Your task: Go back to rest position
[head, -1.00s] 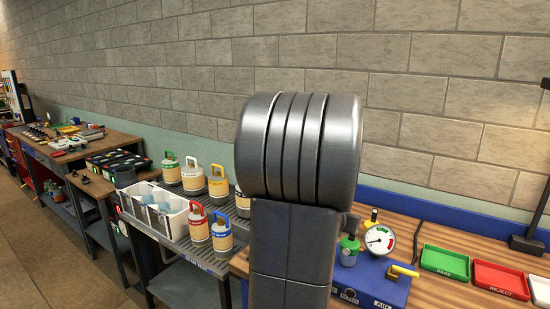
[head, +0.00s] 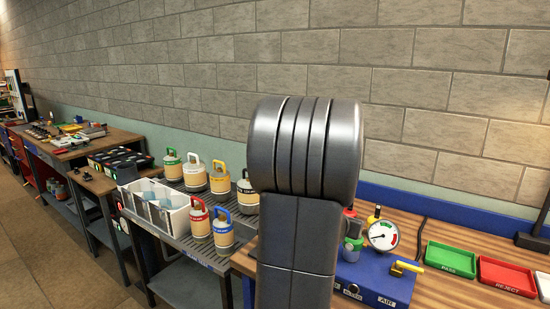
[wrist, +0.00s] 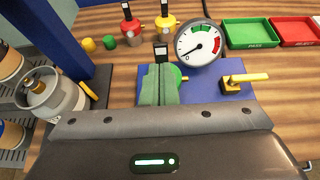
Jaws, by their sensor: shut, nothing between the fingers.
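My gripper (wrist: 160,70) shows in the wrist view as two grey-green fingers, shut together with nothing held. It is over the blue panel, in front of a green fitting with a black tag. In the head view my dark grey arm stands upright in the middle and hides the gripper and part of the bench. The blue panel (head: 368,281) carries a round pressure gauge (head: 382,235) and a yellow-handled valve (head: 405,267). The gauge (wrist: 199,44) and valve (wrist: 243,82) also show in the wrist view, right of the fingers.
Red (wrist: 131,32) and yellow (wrist: 166,28) fittings stand behind the panel. A grey canister (wrist: 62,107) stands left of my gripper. Green (head: 451,259) and red (head: 506,274) trays lie to the right. Several gas bottles (head: 222,232) and a white bin (head: 165,208) occupy the left bench.

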